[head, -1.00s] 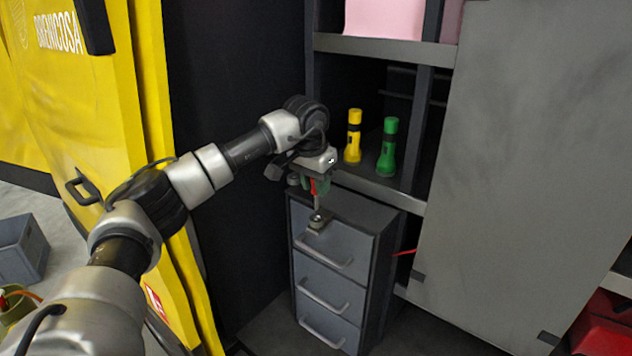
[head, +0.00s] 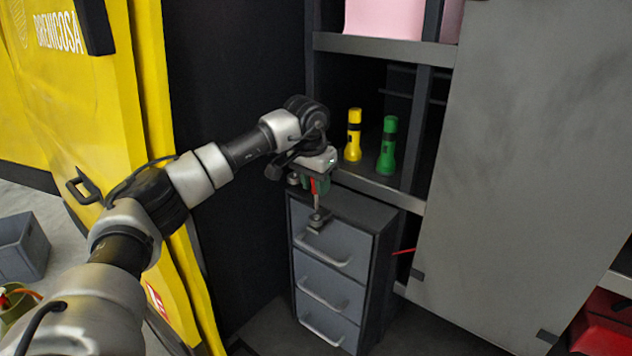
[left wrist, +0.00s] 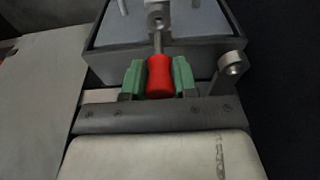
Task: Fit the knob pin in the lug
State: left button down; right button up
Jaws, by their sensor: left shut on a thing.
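My left gripper (left wrist: 158,80) is shut on the red handle of the knob pin (left wrist: 159,75), with a green finger on each side. In the head view the gripper (head: 315,184) is above the front edge of the grey drawer cabinet, and the pin's metal shaft (head: 317,205) points down. The lug (head: 315,227) is a small grey block at the cabinet's top front, just under the shaft. In the left wrist view the shaft runs to the lug (left wrist: 157,20). I cannot tell whether the tip is inside its hole. My right gripper is not in view.
The cabinet (head: 340,283) has three drawers with bar handles. A small round-headed post (left wrist: 231,66) stands beside the gripper. A dark wall is close on the left.

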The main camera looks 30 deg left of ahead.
aim_at(316, 208)
pick_arm(q)
jog(key=shift+f+b, duration=0.35)
jog(key=shift+f, duration=0.3)
jog(key=shift+s+b+x, duration=0.2)
jog(key=shift+b+x, duration=0.3)
jog(key=shift+x, duration=0.45)
jog(key=shift+s+b+x, duration=0.2)
jog(key=shift+b+x, duration=0.35)
jog(key=shift+x, duration=0.35)
jog(key=shift+s+b+x, duration=0.2)
jog(key=shift+b+x, duration=0.3)
jog(key=shift+x, duration=0.45)
jog(key=shift+a+f, duration=0.1)
dwell(0.4)
jog(key=c, duration=0.8)
grip_release()
